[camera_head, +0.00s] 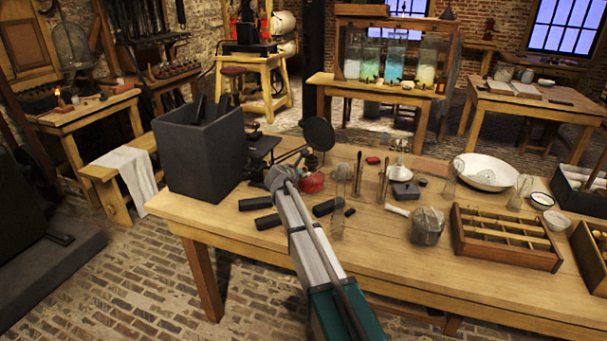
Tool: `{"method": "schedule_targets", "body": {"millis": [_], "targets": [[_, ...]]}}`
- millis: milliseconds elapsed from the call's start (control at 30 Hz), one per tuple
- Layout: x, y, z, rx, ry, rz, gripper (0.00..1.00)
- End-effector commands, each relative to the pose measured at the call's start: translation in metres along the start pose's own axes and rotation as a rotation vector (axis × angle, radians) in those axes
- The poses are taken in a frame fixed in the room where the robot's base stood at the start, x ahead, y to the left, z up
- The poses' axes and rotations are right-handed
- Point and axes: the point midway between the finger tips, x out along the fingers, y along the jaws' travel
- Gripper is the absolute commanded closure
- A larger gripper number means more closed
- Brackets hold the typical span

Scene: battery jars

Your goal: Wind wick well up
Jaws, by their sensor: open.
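A small red vessel (312,182) stands on the workbench, just right of my gripper. It may be the lamp, but no wick or winding knob can be made out on it. A round black disc (318,134) rises behind it on a thin stem; I cannot tell whether the two are joined. My gripper (279,166) is open at the end of my arm, low over the bench at the red vessel's left. Its fingers blend into dark metal parts behind, and I see nothing held. My arm hides part of the bench below.
The workbench (390,262) is crowded. A dark grey box (205,160) stands left of my gripper, with several black blocks (268,221) in front. Right are glass cylinders (337,215), a clouded jar (427,226), a white bowl (487,172) and a compartmented wooden tray (505,259).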

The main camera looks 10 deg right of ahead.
Motion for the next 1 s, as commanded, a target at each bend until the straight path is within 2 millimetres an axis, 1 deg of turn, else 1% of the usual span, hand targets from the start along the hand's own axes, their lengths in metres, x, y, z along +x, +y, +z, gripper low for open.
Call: {"method": "schedule_targets", "body": {"millis": [33, 200, 333, 633, 767, 800, 867, 900, 967, 1000], "targets": [[0.009, 0.0, -0.001, 0.001, 0.0, -0.001, 0.35], [0.021, 0.0, -0.001, 0.0, 0.0, 0.0, 0.35], [0.024, 0.0, 0.0, -0.001, 0.0, 0.001, 0.35], [0.024, 0.0, 0.0, 0.0, 0.0, 0.001, 0.35], [0.024, 0.0, 0.0, 0.0, 0.0, 0.0, 0.6], [0.024, 0.0, 0.0, 0.0, 0.0, 0.0, 0.67], [0.024, 0.0, 0.0, 0.0, 0.0, 0.0, 0.78], [0.024, 0.0, 0.0, 0.0, 0.0, 0.0, 0.86], [0.024, 0.0, 0.0, 0.0, 0.0, 0.0, 0.97], [0.024, 0.0, 0.0, 0.0, 0.0, 0.0, 1.0]]}}
